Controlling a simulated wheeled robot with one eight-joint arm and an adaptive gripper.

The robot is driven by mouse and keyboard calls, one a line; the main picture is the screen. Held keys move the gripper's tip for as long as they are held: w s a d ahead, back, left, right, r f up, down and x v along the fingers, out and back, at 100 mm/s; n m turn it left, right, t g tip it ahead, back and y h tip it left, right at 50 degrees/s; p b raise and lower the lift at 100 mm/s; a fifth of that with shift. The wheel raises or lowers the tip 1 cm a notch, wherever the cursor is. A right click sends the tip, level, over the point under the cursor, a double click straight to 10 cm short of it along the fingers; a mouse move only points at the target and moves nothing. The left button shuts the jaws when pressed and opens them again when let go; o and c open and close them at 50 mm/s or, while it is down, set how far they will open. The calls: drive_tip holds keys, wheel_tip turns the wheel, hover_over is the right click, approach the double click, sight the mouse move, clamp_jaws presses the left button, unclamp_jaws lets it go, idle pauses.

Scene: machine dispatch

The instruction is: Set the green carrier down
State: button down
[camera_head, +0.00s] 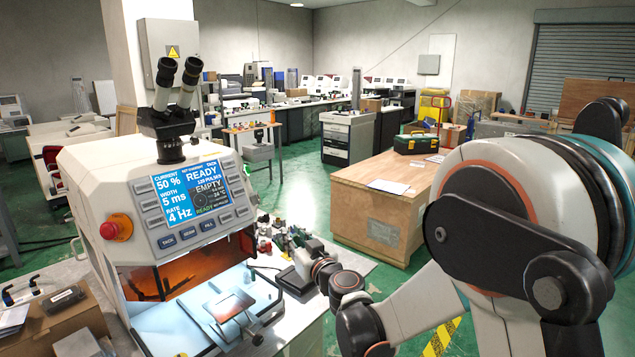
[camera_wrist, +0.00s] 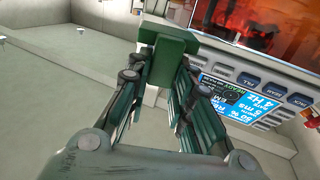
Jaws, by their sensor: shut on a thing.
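The green carrier (camera_wrist: 172,48) shows at the top middle of the wrist view, as a flat bar with a stem below it. My gripper (camera_wrist: 162,75) is shut on the stem, with a jointed finger on each side. The carrier is held up with the machine's front behind it. In the head view my arm reaches in from the right to the machine's right side. I cannot make out the carrier or the fingers there.
The white machine (camera_head: 85,180) has a screen (camera_head: 195,195) reading READY and EMPTY. Its orange window (camera_head: 180,265) is above a pale bed with a small brown plate (camera_head: 231,305). Small parts clutter the bench beside it. A wooden crate (camera_head: 375,220) stands behind my arm.

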drive_tip(key=s+d+f+m+t+h, duration=0.1)
drive_tip(key=d+m+h, duration=0.2)
drive_tip(key=d, duration=1)
drive_tip(key=s+d+f+m+t+h, duration=0.1)
drive_tip(key=d+h, duration=0.4)
drive_tip(key=d, duration=0.9)
drive_tip(key=shift+f+m+t+h, duration=0.35)
drive_tip(key=shift+f+m, duration=0.25)
drive_tip(key=shift+m, duration=0.4)
